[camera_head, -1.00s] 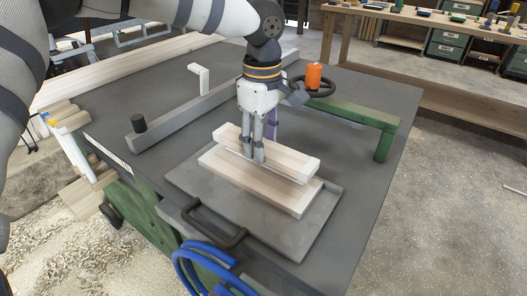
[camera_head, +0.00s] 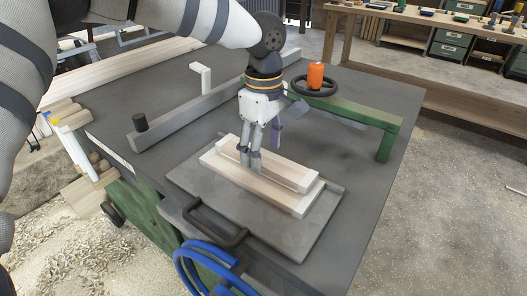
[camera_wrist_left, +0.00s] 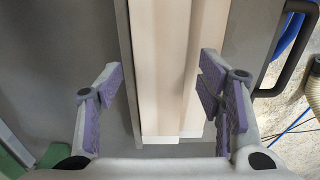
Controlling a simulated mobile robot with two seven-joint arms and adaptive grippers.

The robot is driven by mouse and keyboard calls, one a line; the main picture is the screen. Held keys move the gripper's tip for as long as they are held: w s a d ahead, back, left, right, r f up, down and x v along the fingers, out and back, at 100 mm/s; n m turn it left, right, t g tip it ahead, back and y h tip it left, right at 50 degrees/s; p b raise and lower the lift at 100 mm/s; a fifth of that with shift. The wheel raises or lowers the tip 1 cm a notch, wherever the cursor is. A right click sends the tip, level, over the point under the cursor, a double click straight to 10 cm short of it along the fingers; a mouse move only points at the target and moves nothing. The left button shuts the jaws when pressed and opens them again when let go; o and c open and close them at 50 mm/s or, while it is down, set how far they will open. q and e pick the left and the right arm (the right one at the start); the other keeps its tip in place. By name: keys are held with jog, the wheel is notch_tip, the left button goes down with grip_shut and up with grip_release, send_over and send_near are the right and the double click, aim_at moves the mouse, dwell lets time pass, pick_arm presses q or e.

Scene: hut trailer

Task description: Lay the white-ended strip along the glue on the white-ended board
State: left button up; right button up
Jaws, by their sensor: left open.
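The white-ended board (camera_head: 245,183) lies on a grey tray on the bench. The white-ended strip (camera_head: 283,170) lies lengthwise along the top of the board, nearer its far edge, and seems to rest on it. A bare wooden margin of board shows on the near side. In the left wrist view the strip (camera_wrist_left: 158,70) runs beside the visible part of the board (camera_wrist_left: 207,65), their white ends close together. No glue shows. My left gripper (camera_head: 249,164) is open, pointing down over the strip, its fingers spread to either side. My right gripper is not in view.
The grey tray (camera_head: 310,232) has a dark handle (camera_head: 213,225) at its near side. A grey bar (camera_head: 180,118) lies behind it on the bench. A green frame (camera_head: 385,130), a dark wheel and an orange cylinder (camera_head: 315,76) stand at the back right. Blue hose hangs in front.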

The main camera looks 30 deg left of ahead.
aim_at(263, 157)
pick_arm(q)
notch_tip(263, 157, up, 11)
dwell(0.5)
